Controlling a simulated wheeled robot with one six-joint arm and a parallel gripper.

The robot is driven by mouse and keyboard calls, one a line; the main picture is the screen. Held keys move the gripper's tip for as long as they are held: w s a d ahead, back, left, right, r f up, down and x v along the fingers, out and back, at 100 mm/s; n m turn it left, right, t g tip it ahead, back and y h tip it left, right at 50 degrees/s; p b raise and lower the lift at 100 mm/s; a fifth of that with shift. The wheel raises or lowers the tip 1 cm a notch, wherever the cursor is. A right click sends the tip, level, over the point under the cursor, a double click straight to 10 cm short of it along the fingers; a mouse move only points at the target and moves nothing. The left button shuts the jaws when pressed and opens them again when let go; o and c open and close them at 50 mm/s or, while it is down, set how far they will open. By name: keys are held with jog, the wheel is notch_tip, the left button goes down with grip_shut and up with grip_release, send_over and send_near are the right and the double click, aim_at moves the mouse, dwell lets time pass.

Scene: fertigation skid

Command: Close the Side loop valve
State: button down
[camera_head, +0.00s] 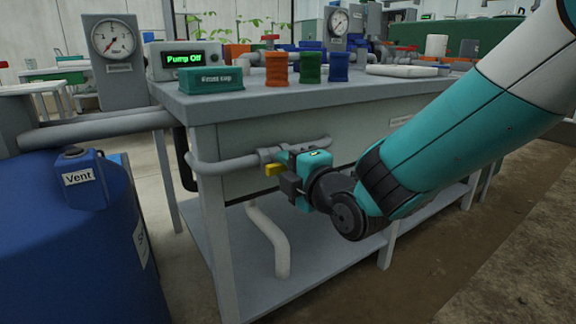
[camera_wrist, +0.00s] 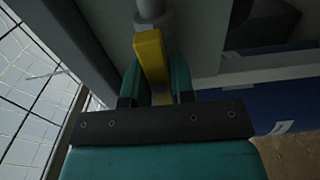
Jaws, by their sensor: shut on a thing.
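The side pipe (camera_head: 225,163) runs along the front of the bench, with a grey valve body (camera_head: 271,154) on it. A yellow valve handle (camera_head: 274,170) sticks out below the body, toward the left of my gripper. No label naming this valve is readable. My gripper (camera_head: 287,170) is at the valve from the right. In the wrist view the yellow handle (camera_wrist: 150,55) stands between the two teal fingers of my gripper (camera_wrist: 157,82), which are shut on it. The handle's far end meets a grey round fitting (camera_wrist: 150,14). Part of the handle is hidden by the fingers.
A blue tank (camera_head: 75,250) with a "Vent" cap stands at left. A white pipe (camera_head: 270,240) hangs below; open floor lies right.

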jog(key=shift+m, duration=0.3)
jog(key=m, duration=1.3)
jog(key=shift+m, duration=2.3)
jog(key=c, duration=1)
grip_release()
jog(key=shift+c, duration=0.2)
